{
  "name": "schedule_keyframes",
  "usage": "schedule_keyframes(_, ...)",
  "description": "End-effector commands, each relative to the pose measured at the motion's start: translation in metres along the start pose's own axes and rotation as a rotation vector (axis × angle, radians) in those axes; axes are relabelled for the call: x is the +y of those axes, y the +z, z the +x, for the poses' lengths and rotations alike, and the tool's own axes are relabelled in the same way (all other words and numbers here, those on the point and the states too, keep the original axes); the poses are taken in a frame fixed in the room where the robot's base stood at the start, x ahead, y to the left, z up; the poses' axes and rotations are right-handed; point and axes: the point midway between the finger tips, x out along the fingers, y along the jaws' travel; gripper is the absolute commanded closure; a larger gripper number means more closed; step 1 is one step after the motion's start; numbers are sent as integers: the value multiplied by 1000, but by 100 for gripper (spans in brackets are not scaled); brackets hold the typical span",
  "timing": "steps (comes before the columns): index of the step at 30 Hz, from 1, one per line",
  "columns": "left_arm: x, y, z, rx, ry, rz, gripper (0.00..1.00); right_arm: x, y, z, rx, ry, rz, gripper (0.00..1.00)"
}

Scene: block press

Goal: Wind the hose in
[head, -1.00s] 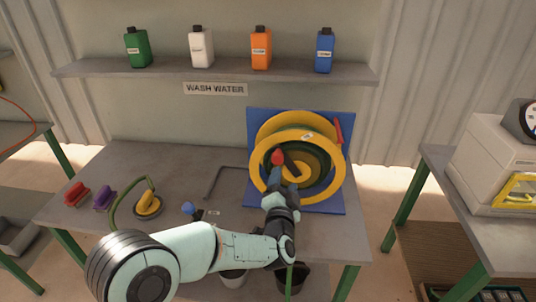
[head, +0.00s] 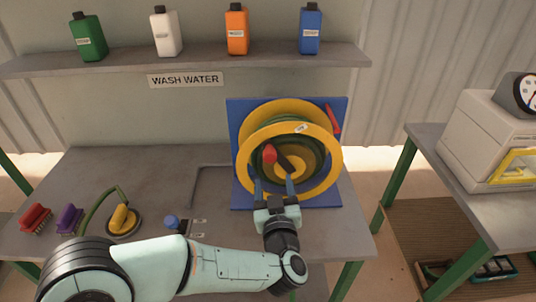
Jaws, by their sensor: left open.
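The hose reel has yellow rims (head: 322,183) and stands against a blue board (head: 240,120) at the back of the table. Dark green hose (head: 318,150) shows wound between the rims. A dark crank arm with a red knob (head: 269,154) is on the reel's front. A red lever (head: 333,118) sits at the board's upper right. My left gripper (head: 274,184) is open and empty, its two fingers spread just below the red knob, in front of the reel. My right gripper is out of view.
A yellow round-based tool (head: 123,221) with a green curved tube lies on the left of the table, beside purple (head: 69,219) and red (head: 35,218) brushes. A blue knob (head: 172,222) is near my forearm. Bottles line the shelf (head: 200,60) above.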

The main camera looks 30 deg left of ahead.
Motion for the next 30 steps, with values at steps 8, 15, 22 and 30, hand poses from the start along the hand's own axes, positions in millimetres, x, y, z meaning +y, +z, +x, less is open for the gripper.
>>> schedule_keyframes(8,-1,-1,61,1,-4,3,35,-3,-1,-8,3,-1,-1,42)
schedule_keyframes(15,0,-1,100,1,-2,3,35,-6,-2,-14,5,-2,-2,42)
schedule_keyframes(22,-1,0,114,0,-1,3,35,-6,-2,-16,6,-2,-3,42)
schedule_keyframes(30,-1,0,114,0,0,3,41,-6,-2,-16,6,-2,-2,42)
